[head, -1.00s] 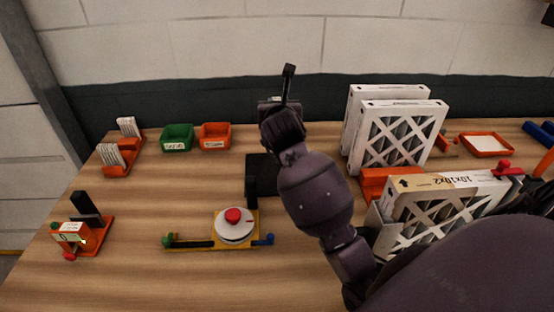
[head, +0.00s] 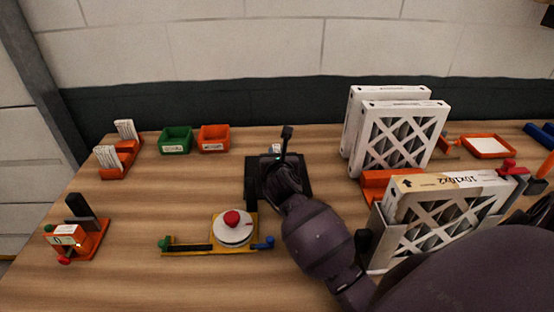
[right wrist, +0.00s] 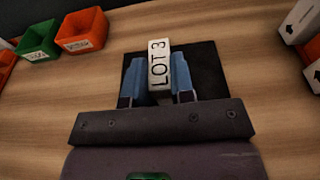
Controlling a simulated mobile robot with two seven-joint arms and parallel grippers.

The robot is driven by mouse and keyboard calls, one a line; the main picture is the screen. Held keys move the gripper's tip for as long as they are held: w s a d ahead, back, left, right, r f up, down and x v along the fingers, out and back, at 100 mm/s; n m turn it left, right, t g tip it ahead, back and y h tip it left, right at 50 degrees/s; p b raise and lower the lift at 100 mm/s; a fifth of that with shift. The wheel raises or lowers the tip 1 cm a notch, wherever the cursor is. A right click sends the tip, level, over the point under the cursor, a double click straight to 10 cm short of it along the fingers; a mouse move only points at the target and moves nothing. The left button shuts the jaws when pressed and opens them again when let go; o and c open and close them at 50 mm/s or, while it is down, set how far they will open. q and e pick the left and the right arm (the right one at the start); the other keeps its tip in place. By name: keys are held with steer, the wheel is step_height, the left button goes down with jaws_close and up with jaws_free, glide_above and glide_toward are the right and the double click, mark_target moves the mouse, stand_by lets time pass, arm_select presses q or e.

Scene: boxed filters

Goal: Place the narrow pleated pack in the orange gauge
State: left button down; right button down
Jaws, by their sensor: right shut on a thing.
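My right gripper (right wrist: 160,88) is shut on a small white block (right wrist: 159,68) marked "LOT 3", over or at a black pad (right wrist: 209,65) on the table; I cannot tell whether the block touches it. In the head view the right gripper (head: 276,160) hides most of the block. White-framed pleated packs (head: 402,138) stand upright in an orange holder (head: 389,185) at the right. Another pack (head: 446,213), marked 10x10x2, stands in a grey holder in front. I cannot tell which is the narrow one, or which orange fixture is the gauge. My left gripper is not in view.
A yellow fixture (head: 183,250) with a white disc and red knob sits at front centre. An orange fixture (head: 93,243) is at front left. An orange rack (head: 116,168) of white cards, green bin (head: 175,139) and orange bin (head: 213,138) stand behind. An orange tray (head: 487,145) is back right.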

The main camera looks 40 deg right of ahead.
steer(key=shift+f, duration=0.55)
steer(key=shift+f, duration=0.1)
steer(key=shift+f, duration=0.1)
steer(key=c, duration=1)
jaws_free()
